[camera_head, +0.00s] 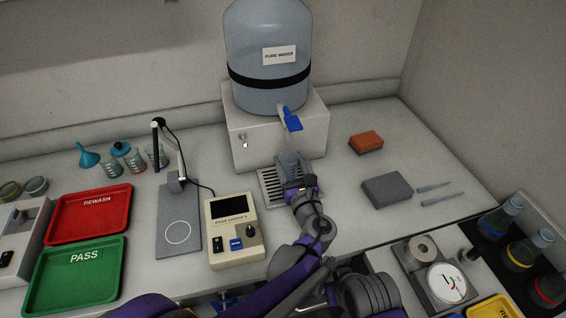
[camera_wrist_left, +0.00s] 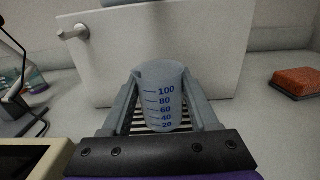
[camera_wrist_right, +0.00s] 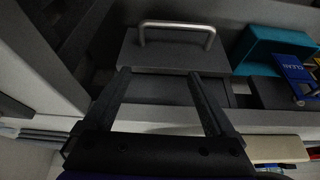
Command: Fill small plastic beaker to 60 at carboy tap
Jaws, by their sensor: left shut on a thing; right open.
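The small plastic beaker (camera_wrist_left: 160,98) is translucent with blue marks from 20 to 100. My left gripper (camera_wrist_left: 162,100) is shut on it and holds it upright. In the head view the beaker (camera_head: 289,163) is over the slotted drip tray (camera_head: 268,190), below the blue tap (camera_head: 292,119) of the carboy (camera_head: 268,50) labelled PURE WATER. I see no clear water level in the beaker. My right gripper (camera_wrist_right: 160,75) is open and empty in the right wrist view, before a grey block with a metal handle (camera_wrist_right: 178,35).
The carboy stands on a white block (camera_head: 280,132). A meter box (camera_head: 234,230) is left of the drip tray. An orange sponge (camera_head: 366,142) and a grey block (camera_head: 387,189) lie to the right. Red (camera_head: 91,214) and green (camera_head: 75,276) trays are at the left.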

